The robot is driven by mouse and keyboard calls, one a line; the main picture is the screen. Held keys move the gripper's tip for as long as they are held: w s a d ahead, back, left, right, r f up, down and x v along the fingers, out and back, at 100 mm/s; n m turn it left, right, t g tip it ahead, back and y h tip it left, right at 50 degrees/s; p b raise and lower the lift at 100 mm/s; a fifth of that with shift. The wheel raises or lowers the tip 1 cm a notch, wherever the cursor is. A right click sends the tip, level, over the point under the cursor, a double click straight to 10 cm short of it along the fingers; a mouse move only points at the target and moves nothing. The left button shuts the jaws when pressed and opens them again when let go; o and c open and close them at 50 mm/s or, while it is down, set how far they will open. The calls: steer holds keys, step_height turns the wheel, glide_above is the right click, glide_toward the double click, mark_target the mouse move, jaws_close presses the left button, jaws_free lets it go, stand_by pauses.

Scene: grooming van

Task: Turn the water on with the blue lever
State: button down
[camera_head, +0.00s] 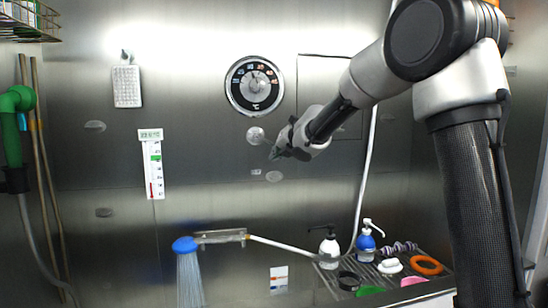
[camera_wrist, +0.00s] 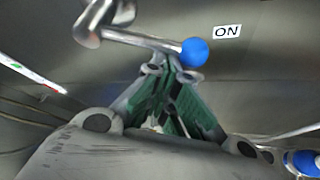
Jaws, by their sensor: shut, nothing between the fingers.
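The lever (camera_wrist: 145,40) is a metal bar with a blue ball (camera_wrist: 195,52) at its end, in the upper middle of the wrist view. A white ON label (camera_wrist: 227,31) is on the wall just beside the ball. My gripper (camera_wrist: 170,72) has its green fingers closed together with nothing between them. Its tips are just below the ball in that view; I cannot tell whether they touch. In the head view my gripper (camera_head: 275,154) is in front of the steel wall beside a round metal fitting (camera_head: 256,135); the blue ball is not visible there. Pale streaks like running water (camera_head: 190,282) fall from the blue shower head (camera_head: 185,245).
A round dial (camera_head: 254,86) and a thermometer strip (camera_head: 151,165) are on the wall. A rack (camera_head: 325,278) at lower right holds a black-topped bottle (camera_head: 329,250), a blue bottle (camera_head: 366,243) and small coloured items. A green-handled hose (camera_head: 14,100) is at far left.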

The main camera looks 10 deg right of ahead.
steer(key=shift+d+r+n+h, duration=0.35)
steer(key=shift+r+n+h, duration=0.15)
steer(key=shift+r+h, duration=0.1)
steer(key=shift+w+d+f, duration=0.1)
steer(key=shift+f, duration=0.05)
stand_by(0.3)
